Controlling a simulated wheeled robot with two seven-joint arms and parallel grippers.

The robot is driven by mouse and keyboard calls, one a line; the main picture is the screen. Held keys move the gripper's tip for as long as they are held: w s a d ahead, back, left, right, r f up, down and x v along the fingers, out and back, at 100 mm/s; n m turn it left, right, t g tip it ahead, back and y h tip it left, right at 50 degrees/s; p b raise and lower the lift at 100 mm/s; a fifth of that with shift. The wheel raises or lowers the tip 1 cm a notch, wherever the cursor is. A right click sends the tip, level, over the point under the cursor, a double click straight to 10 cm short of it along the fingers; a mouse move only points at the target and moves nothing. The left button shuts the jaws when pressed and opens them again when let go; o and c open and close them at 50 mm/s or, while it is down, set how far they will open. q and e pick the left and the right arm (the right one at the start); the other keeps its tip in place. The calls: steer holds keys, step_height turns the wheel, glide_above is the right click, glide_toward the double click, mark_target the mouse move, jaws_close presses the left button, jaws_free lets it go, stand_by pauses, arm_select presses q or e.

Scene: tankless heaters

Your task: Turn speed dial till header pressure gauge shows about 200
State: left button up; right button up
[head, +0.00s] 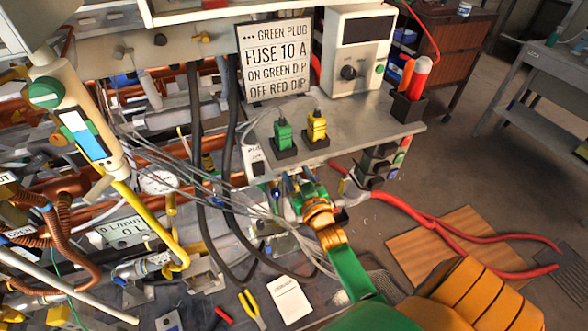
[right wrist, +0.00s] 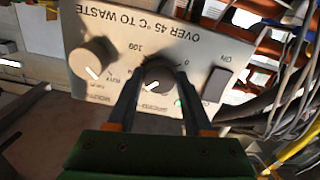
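In the right wrist view, a grey panel (right wrist: 210,45) appears upside down with the words "OVER 45 °C TO WASTE". A dark round dial (right wrist: 160,74) with a pale pointer mark sits between the fingers of my right gripper (right wrist: 161,82), which are close against both sides. The label by this dial is too small to read. In the head view, my right gripper (head: 284,194) reaches in among cables below the grey shelf, and the dial is hidden. My left gripper is out of view.
A second dial (right wrist: 93,57) and a dark ON switch (right wrist: 216,84) flank the held dial. Grey cables (head: 190,160) and black hoses (head: 232,110) hang near my right gripper. The shelf (head: 370,125) carries green and yellow plugs. Open floor lies to the right.

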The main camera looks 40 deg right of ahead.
jaws_close()
steer(key=shift+m, duration=0.7)
steer(key=o, duration=0.9)
jaws_free()
steer(key=shift+o, duration=0.2)
steer(key=v, duration=0.7)
steer(key=shift+p, duration=0.3)
